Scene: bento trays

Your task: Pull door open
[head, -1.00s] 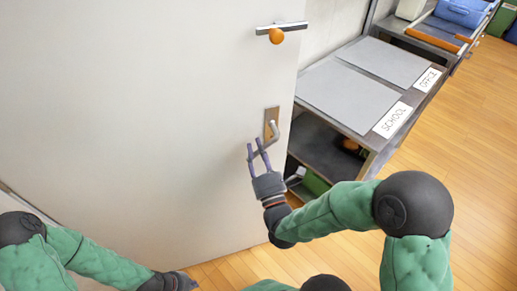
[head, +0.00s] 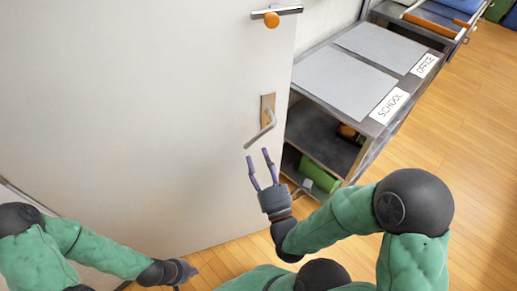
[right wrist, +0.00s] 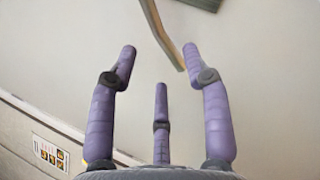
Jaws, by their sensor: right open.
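The pale door (head: 140,100) fills the left and middle of the head view. Its metal lever handle (head: 266,122) sits on a brown plate near the right edge, the lever slanting down to the left. My right gripper (head: 259,154) is open and empty just below the lever, apart from it. In the right wrist view, the open purple fingers (right wrist: 160,65) face the door, and the lever (right wrist: 161,36) shows near the top, beyond the right finger. My left gripper (head: 188,270) is low at the bottom of the head view, away from the handle; its fingers are too small to read.
An orange knob (head: 271,20) on a metal bar is high on the door. A grey shelf unit (head: 330,85) with SCHOOL and OFFICE labels stands right of the door edge, with a green object (head: 318,174) low inside. Wooden floor (head: 455,150) is clear at right.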

